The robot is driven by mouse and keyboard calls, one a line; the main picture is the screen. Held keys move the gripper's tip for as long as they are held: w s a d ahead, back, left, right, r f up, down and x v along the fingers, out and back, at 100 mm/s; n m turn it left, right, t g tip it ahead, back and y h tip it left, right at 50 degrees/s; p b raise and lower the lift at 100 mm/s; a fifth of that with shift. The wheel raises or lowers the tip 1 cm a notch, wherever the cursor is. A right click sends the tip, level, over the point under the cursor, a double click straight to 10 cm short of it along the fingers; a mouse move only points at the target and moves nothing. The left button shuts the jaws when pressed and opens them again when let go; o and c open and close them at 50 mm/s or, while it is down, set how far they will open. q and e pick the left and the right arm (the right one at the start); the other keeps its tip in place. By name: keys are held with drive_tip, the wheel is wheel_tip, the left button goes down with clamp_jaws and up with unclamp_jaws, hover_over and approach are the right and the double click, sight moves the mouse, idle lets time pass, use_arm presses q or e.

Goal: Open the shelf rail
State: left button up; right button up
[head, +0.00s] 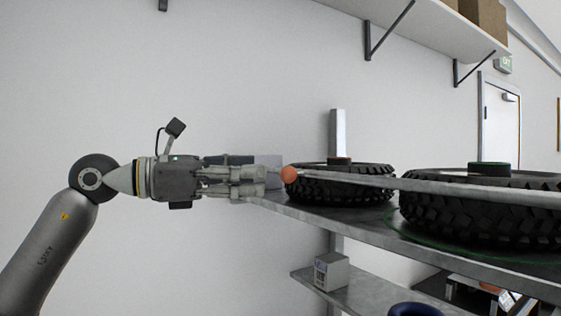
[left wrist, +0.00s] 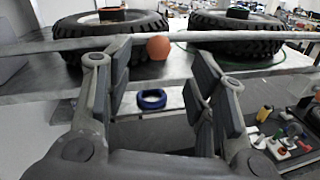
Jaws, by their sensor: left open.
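The shelf rail (head: 420,184) is a long grey bar running across the front of the tyres on the metal shelf. An orange ball-shaped knob (head: 289,174) sits at its left end in the head view. My left gripper (head: 262,180) is just left of the knob, pointing at it. In the left wrist view the rail (left wrist: 240,36) crosses ahead of my open left gripper (left wrist: 160,75). The knob (left wrist: 158,48) shows between the two fingers, beyond the tips, and the gap between the fingers is empty. My right gripper is not in view.
Two black tyres, a left one (head: 345,186) and a right one (head: 480,215), lie flat on the metal shelf (head: 385,235). A lower shelf holds a small box (head: 331,271) and a blue ring (head: 415,310). A wall shelf (head: 420,30) hangs above. Free space lies below my left arm.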

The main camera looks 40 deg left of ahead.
sight(281, 174)
use_arm(q)
drive_tip(key=p+x, duration=0.3)
drive_tip(key=x, duration=0.3)
drive_tip(key=shift+a+r+p, duration=0.1)
drive_tip(key=shift+r+p, duration=0.05)
drive_tip(key=shift+p, duration=0.25)
drive_tip(key=shift+w+d, duration=0.25)
drive_tip(key=shift+w, duration=0.1)
drive_tip(key=shift+f, duration=0.2)
drive_tip(key=shift+c, duration=0.8)
clamp_jaws()
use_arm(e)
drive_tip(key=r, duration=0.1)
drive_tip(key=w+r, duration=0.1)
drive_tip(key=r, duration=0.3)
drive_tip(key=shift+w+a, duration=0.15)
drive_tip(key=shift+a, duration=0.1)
